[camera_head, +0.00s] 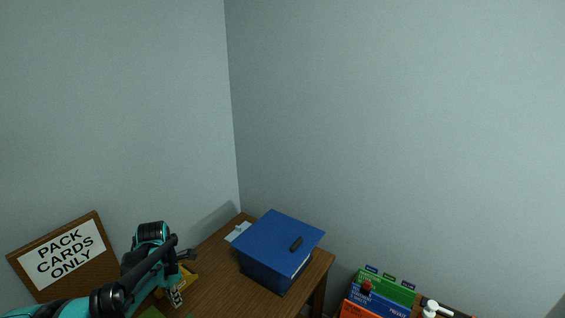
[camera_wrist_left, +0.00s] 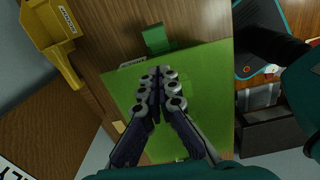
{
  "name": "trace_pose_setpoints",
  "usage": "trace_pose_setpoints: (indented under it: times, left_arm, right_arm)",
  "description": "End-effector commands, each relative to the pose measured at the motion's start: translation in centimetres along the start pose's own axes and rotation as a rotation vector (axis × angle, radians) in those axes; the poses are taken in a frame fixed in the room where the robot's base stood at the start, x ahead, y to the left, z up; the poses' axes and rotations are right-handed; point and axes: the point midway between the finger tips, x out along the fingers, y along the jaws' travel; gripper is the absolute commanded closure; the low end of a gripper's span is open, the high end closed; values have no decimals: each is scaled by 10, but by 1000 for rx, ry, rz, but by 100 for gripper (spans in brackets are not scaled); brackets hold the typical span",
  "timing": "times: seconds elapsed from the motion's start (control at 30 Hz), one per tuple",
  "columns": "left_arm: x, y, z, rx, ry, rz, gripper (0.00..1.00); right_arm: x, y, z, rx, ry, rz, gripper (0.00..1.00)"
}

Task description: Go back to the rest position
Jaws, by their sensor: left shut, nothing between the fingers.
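My left gripper (camera_head: 188,254) comes in from the lower left in the head view, over the left part of the brown wooden desk (camera_head: 215,268). In the left wrist view its fingers (camera_wrist_left: 157,80) are shut together with nothing between them. Behind them lies a flat green panel (camera_wrist_left: 205,80) with a green tab (camera_wrist_left: 156,40) at its edge. The picture does not show whether the fingers touch the panel. My right gripper is not in view.
A blue box (camera_head: 275,245) with a dark handle stands on the desk. A yellow holder (camera_wrist_left: 55,40) is near the green panel. A "PACK CARDS ONLY" sign (camera_head: 62,254) is at left. Several coloured binders (camera_head: 388,290) and a white bottle (camera_head: 431,308) are lower right.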

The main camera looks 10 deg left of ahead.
Motion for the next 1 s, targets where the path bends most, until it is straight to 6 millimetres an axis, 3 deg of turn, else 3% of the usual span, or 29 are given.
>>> trace_pose_setpoints:
  times: [0.17, 0.4, 0.7, 0.83, 1.0]
  left_arm:
    - [-21, -46, 9, 428, -47, 89, 100]
    - [-42, -128, 10, 1258, -62, 313, 100]
    - [-30, -210, -4, 2165, 89, 640, 100]
    - [-24, -227, -8, 2380, 166, 733, 100]
    - [-21, -234, -10, 2481, 212, 778, 100]
  right_arm:
    - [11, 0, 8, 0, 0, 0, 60]
    - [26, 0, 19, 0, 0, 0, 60]
    - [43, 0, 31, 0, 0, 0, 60]
    - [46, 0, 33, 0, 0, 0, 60]
    - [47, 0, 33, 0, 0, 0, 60]
